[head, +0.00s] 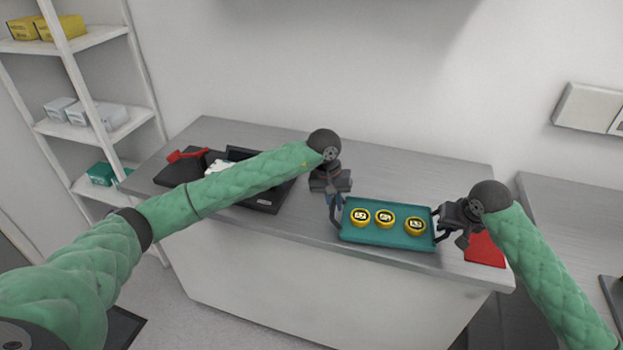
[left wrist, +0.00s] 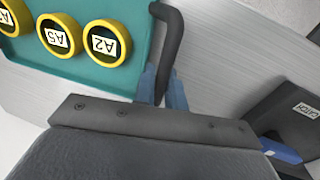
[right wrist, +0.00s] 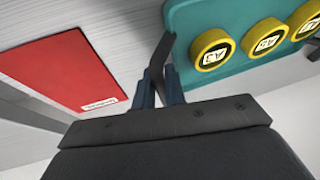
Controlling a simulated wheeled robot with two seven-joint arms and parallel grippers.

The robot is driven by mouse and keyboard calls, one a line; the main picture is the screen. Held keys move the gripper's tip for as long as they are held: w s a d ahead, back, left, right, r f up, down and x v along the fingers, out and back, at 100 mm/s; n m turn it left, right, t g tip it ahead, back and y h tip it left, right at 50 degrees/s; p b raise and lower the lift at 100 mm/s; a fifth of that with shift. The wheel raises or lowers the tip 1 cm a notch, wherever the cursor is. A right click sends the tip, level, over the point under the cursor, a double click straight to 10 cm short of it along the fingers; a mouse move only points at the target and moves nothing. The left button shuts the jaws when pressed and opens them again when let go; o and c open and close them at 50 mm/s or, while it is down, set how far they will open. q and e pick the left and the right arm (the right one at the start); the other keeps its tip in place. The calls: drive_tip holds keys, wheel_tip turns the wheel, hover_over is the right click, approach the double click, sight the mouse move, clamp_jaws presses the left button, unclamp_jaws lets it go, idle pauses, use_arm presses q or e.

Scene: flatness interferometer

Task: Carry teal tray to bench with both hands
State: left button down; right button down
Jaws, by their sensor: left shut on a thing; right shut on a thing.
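The teal tray (head: 375,237) carries three yellow-rimmed round pieces (head: 385,219) with labels, in a row. It looks level over the front edge of the grey bench (head: 420,180); I cannot tell whether it touches the top. My left gripper (head: 334,204) is shut on the tray's left dark handle, which also shows in the left wrist view (left wrist: 172,40). My right gripper (head: 437,218) is shut on the right handle, seen in the right wrist view (right wrist: 156,56). Labels A2 and A5 are readable in the left wrist view, and A3 in the right.
A red sheet (head: 485,250) lies on the bench right of the tray. A black open box (head: 266,203) and a dark item with a red part (head: 186,155) are at the left. White shelves (head: 95,128) stand at far left. Bench top behind the tray is clear.

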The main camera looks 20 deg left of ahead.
use_arm(q)
drive_tip(key=shift+a+f+b, duration=0.1)
drive_tip(key=shift+f+b, duration=0.25)
drive_tip(key=shift+f, duration=0.15)
use_arm(e)
drive_tip(key=shift+d+f, duration=0.15)
drive_tip(key=shift+f, duration=0.3)
use_arm(q)
drive_tip(key=c, duration=1.9)
unclamp_jaws()
drive_tip(key=shift+f, duration=0.1)
use_arm(e)
drive_tip(key=c, duration=1.9)
unclamp_jaws()
drive_tip(key=shift+f, duration=0.15)
use_arm(q)
drive_tip(key=o, duration=0.4)
use_arm(e)
drive_tip(key=o, duration=0.4)
use_arm(q)
drive_tip(key=shift+o, duration=0.2)
use_arm(e)
drive_tip(key=shift+o, duration=0.2)
use_arm(q)
wheel_tip(320, 180, up, 12)
drive_tip(key=a, duration=0.2)
use_arm(e)
drive_tip(key=v, duration=1.2)
use_arm(q)
drive_tip(key=shift+s, duration=0.1)
